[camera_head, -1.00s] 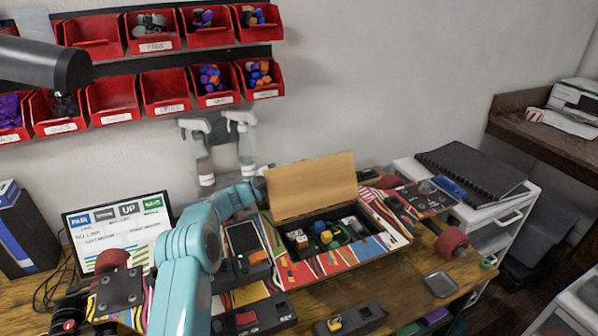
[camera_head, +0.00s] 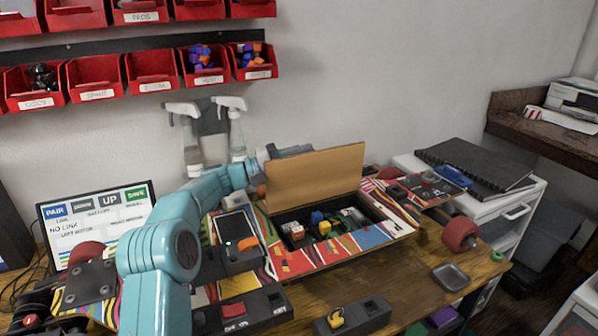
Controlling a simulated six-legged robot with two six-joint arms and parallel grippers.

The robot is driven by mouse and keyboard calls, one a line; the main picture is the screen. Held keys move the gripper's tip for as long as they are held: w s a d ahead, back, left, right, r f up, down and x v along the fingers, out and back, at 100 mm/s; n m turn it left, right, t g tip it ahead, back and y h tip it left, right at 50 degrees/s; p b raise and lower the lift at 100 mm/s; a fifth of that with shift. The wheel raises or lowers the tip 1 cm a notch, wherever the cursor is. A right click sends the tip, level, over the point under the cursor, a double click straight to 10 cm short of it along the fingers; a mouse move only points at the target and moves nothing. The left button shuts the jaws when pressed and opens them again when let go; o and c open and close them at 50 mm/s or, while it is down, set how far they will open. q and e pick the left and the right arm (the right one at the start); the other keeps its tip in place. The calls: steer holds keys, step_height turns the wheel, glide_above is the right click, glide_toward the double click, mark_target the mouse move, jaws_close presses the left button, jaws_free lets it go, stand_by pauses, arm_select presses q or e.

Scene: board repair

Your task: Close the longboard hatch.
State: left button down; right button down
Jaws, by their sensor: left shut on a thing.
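The longboard (camera_head: 300,262) lies across the bench with a colourful striped deck. Its hatch (camera_head: 315,178), a plain brown panel, stands open and raised along the far side of the compartment (camera_head: 372,212). Inside the compartment are a yellow block (camera_head: 324,228), a blue block (camera_head: 317,217) and dark and green parts. My left arm reaches over the left part of the board. My left gripper (camera_head: 264,168) is at the left edge of the hatch and shut on it; its fingertips are partly hidden behind the panel. My right gripper is not in view.
A screen (camera_head: 97,222) stands at the left. Dark modules (camera_head: 352,316) and a grey dish (camera_head: 450,277) lie in front. Red bins (camera_head: 150,72) hang on the wall. A white drawer unit (camera_head: 512,215) is at the right.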

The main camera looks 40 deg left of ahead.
arm_select(q)
steer(key=shift+s+d+r+m+b, duration=0.1)
steer(key=shift+s+d+m+b, duration=0.2)
steer(key=shift+d+m+b, duration=0.45)
steer(key=shift+a, duration=0.15)
steer(key=c, duration=0.8)
jaws_free()
steer(key=shift+c, duration=0.2)
steer(key=v, duration=1.6)
steer(key=shift+a+r, duration=0.2)
steer(key=shift+a, duration=0.1)
